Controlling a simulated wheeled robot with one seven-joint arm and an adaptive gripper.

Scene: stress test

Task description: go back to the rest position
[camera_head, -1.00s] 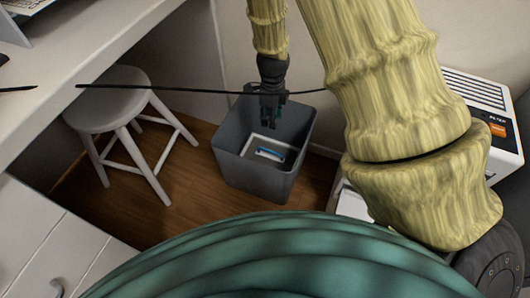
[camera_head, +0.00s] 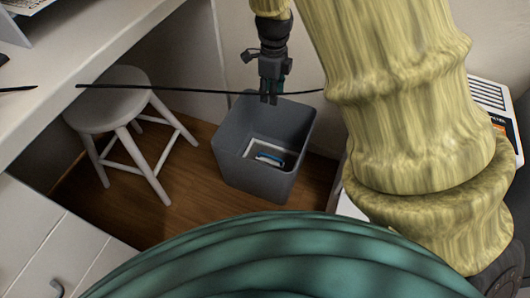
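Inside the bin lie a white item (camera_head: 261,147) and a blue item (camera_head: 270,158).
A white stool (camera_head: 112,100) stands left of the bin on the wooden floor (camera_head: 190,190). A white desk (camera_head: 100,45) is at the upper left. A white box-like appliance (camera_head: 490,105) is at the right.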

